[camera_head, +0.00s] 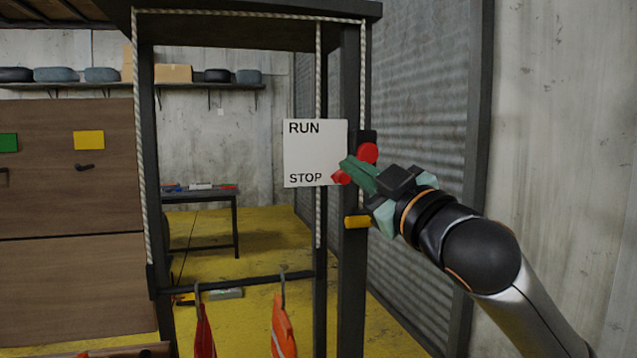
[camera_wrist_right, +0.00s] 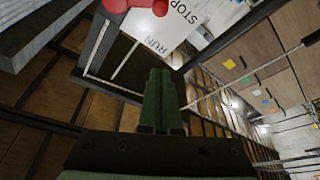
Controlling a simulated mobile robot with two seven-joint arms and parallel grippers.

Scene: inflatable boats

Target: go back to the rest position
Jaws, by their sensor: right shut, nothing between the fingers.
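My right arm comes in from the right in the head view. Its green-fingered right gripper (camera_head: 352,168) is beside the dark post, in front of the right edge of a white RUN/STOP sign (camera_head: 308,153). In the right wrist view the two fingers of the right gripper (camera_wrist_right: 160,74) lie together with nothing between them. A red switch part (camera_head: 368,152) shows just beyond the fingers, partly hidden by them. It also shows at the top of the right wrist view (camera_wrist_right: 140,4), apart from the fingertips. My left gripper is not in view.
A dark frame with ropes (camera_head: 352,270) stands ahead, with orange hooked items (camera_head: 283,325) hanging from its bar. A yellow block (camera_head: 356,221) sits on the post below my gripper. A corrugated wall (camera_head: 415,120) is close behind. A dark table (camera_head: 205,197) stands farther back.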

